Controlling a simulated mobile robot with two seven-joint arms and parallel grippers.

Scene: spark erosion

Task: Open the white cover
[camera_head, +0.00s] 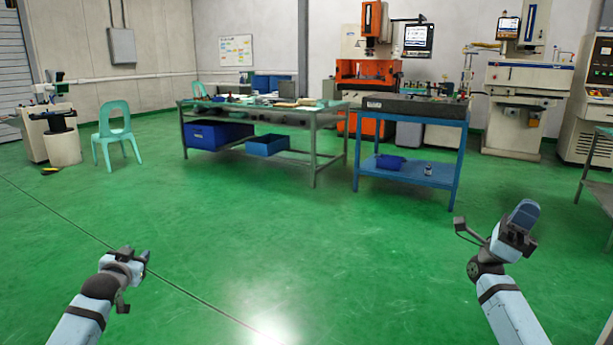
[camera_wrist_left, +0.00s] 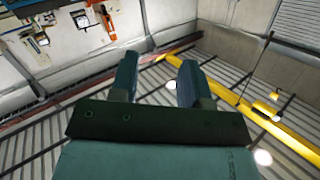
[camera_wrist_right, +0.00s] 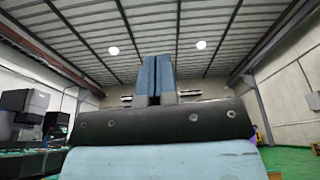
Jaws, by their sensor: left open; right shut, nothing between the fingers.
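I cannot tell for certain which thing is the white cover. A pale grey wall box (camera_head: 121,46) with a shut front hangs at the back left. A white machine (camera_head: 528,82) stands at the back right. My left gripper (camera_head: 146,256) is over the green floor at the lower left, far from both. Its two fingers are apart and empty in the left wrist view (camera_wrist_left: 158,80). My right gripper (camera_head: 524,216) is raised at the lower right, also far from both. Its fingers are together with nothing between them in the right wrist view (camera_wrist_right: 157,78).
A grey workbench (camera_head: 314,150) with blue bins stands mid-room. A blue table (camera_head: 412,174) is right of it. An orange machine (camera_head: 370,72) stands behind. A teal chair (camera_head: 118,128) is at left. A metal table (camera_head: 598,180) edges in at right. The near floor is clear.

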